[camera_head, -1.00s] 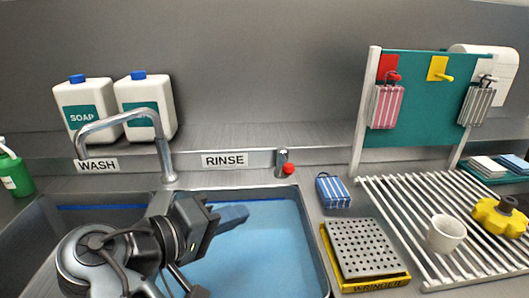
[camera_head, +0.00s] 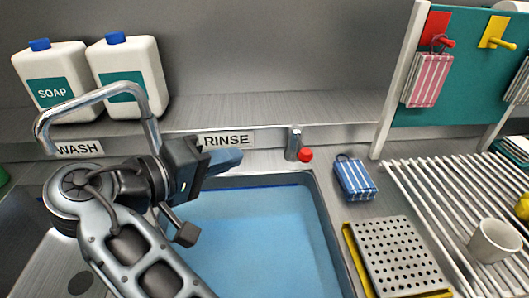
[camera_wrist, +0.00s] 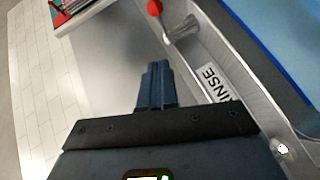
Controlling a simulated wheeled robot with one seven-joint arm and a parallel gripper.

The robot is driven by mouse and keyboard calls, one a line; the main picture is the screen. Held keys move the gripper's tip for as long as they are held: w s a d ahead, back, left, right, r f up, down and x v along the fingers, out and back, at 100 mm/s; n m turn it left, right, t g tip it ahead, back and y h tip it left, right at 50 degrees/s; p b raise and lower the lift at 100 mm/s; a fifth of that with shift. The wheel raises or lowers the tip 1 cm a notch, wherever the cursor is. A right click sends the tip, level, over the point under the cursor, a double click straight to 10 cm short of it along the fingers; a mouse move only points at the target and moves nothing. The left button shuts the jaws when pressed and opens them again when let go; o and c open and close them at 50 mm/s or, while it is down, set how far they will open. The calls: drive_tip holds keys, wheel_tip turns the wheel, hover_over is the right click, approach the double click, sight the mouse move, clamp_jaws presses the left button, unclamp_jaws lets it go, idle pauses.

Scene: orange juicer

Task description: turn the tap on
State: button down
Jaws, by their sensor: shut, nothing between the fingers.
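A small metal tap (camera_head: 293,143) with a red knob (camera_head: 306,154) stands at the back edge of the rinse basin, right of the RINSE label. In the wrist view the tap (camera_wrist: 182,31) and its red knob (camera_wrist: 155,7) show at the top, beyond my fingertips. My gripper (camera_head: 238,156) is shut and empty, in front of the RINSE label, with its fingers pointing right toward the tap. A gap separates the fingertips from the knob. The shut fingers also show in the wrist view (camera_wrist: 156,68).
The RINSE label (camera_head: 226,139) is on the back ledge. The blue rinse basin (camera_head: 265,235) lies below my gripper. Soap jugs (camera_head: 52,83) stand back left. The space between gripper and knob looks clear.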

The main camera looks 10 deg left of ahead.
drive_tip(key=p, duration=0.2)
approach(300, 141)
drive_tip(key=shift+w+d+f+p, duration=0.15)
drive_tip(key=shift+d+f, duration=0.1)
drive_tip(key=shift+d, duration=0.55)
drive_tip(key=shift+w+d+f+p, duration=0.15)
drive_tip(key=shift+d+f, duration=0.1)
drive_tip(key=shift+d, duration=0.6)
drive_tip(key=shift+d, duration=0.1)
